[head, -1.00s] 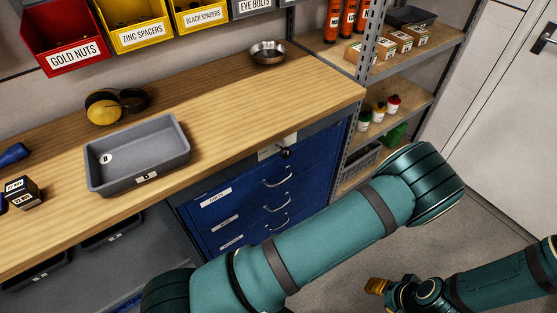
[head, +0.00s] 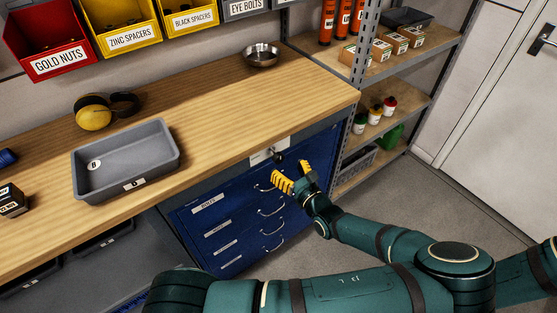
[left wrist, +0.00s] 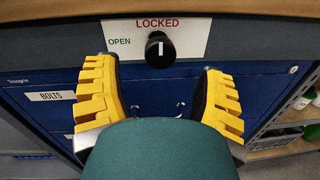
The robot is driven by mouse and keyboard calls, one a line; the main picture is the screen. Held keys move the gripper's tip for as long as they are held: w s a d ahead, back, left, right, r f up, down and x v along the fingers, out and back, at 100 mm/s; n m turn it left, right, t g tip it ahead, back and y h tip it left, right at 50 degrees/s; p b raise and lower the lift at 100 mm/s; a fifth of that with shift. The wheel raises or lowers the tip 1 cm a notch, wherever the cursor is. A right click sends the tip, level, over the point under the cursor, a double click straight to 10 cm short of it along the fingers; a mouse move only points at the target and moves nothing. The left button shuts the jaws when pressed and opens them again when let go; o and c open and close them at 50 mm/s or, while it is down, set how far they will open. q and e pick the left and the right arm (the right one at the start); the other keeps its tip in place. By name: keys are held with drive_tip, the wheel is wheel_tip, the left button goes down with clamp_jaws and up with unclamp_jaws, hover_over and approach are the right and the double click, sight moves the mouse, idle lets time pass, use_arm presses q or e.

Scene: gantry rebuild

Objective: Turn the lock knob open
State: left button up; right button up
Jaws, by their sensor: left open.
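The lock knob (head: 279,155) is a small black round knob on a white plate (head: 262,156) at the top of the blue drawer cabinet. In the left wrist view the knob (left wrist: 160,47) has its white mark upright, toward the red word LOCKED; the green word OPEN is at its left. My left gripper (head: 294,176) is open, its yellow fingers just below and in front of the knob. In the left wrist view the fingers (left wrist: 160,98) are spread either side of the knob, lower in the picture, with nothing between them. My right gripper is out of view.
The wooden bench (head: 215,130) overhangs the blue cabinet (head: 235,225), whose drawers have wire handles. A grey tray (head: 125,185) and yellow ear muffs (head: 94,113) are on the bench. A shelf rack (head: 358,75) stands at the right, close to the cabinet.

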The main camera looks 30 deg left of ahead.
sight(280, 160)
use_arm(q)
drive_tip(key=b+x, duration=0.1)
drive_tip(key=x, duration=0.4)
drive_tip(key=shift+w+a, duration=0.15)
drive_tip(key=shift+a, duration=0.2)
drive_tip(key=c, duration=1.2)
